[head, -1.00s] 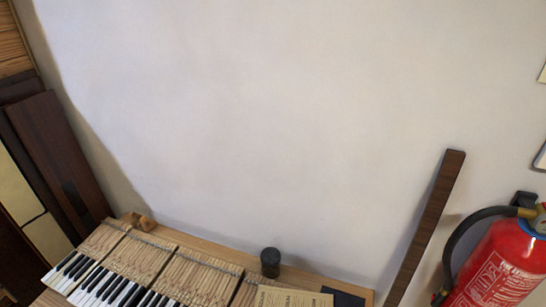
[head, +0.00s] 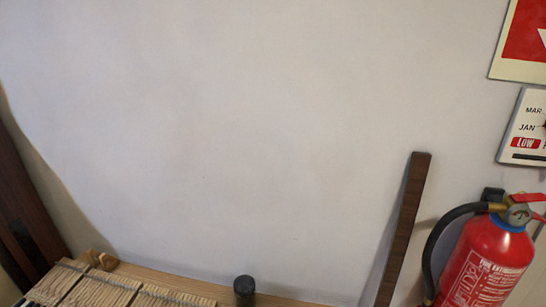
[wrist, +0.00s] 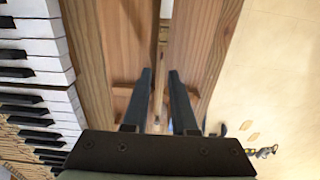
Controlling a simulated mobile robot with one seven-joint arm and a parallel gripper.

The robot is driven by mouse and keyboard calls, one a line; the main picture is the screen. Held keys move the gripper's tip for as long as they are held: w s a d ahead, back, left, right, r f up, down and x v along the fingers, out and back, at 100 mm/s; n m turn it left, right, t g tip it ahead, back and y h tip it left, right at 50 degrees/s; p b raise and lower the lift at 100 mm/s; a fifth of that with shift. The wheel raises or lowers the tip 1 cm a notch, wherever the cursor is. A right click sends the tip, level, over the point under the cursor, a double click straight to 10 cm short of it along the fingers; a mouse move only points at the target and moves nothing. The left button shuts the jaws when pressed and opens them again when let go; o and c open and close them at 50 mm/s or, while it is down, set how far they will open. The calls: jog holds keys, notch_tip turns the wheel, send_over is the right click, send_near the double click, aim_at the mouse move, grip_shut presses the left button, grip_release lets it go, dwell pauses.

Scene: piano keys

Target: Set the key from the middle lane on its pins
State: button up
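My gripper (wrist: 160,72) shows in the wrist view, its two dark fingers apart and pointing away from the camera. A narrow pale wooden strip (wrist: 159,62), which looks like a key, runs lengthwise in the gap between the fingers, with bare space at both sides. It lies between two wooden boards; I cannot tell which lane this is. White and black piano keys (wrist: 35,70) lie at the left of the wrist view. In the head view only a corner of the keyboard's wooden keys (head: 100,290) shows at the bottom left. The pins cannot be made out.
Wooden boards (wrist: 88,45) flank the fingers closely. Pale floor (wrist: 275,60) with small scattered bits is at the right. In the head view a black cylinder (head: 244,290) stands on the bench's back edge. A dark plank (head: 405,225) leans on the wall beside a red fire extinguisher (head: 487,262).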

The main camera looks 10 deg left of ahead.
jog(key=shift+f+b, duration=0.55)
jog(key=shift+f, duration=0.35)
jog(key=shift+c, duration=0.2)
grip_shut()
dwell(1.5)
